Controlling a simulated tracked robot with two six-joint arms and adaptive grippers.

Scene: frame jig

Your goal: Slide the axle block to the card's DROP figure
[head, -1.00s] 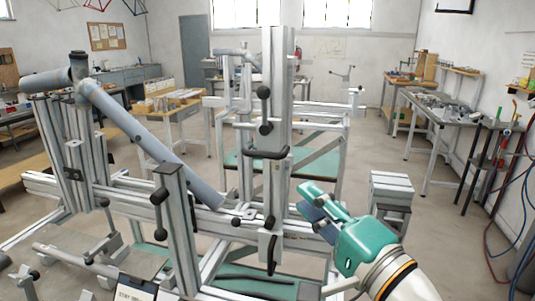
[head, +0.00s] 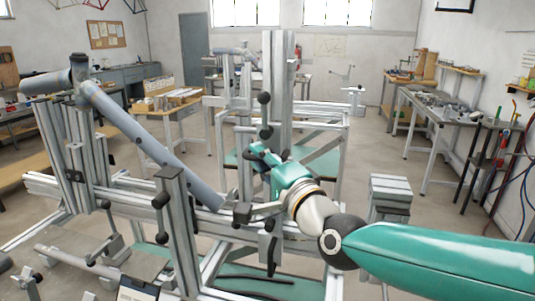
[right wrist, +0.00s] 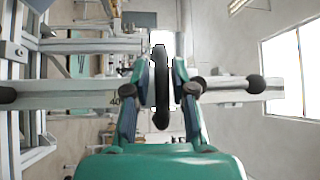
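The tall grey post (head: 278,85) stands in mid frame, with black ball knobs (head: 264,98) on its front. A dark curved handle (right wrist: 161,85) stands out from it in the right wrist view. My right gripper (right wrist: 161,80) has a finger on each side of this handle; whether both fingers press on it is unclear. In the head view my right gripper (head: 262,160) is at the post's front and hides the handle. The axle block's body is not clearly told apart from the post. The card (head: 137,290) is cut off at the bottom edge, its figures unreadable. My left gripper is out of view.
A shorter post (head: 174,225) with black knobs stands left of the tall one. A grey tube (head: 140,135) slants down to the frame's long rail (head: 120,200). Another black lever (head: 271,250) hangs below my right arm.

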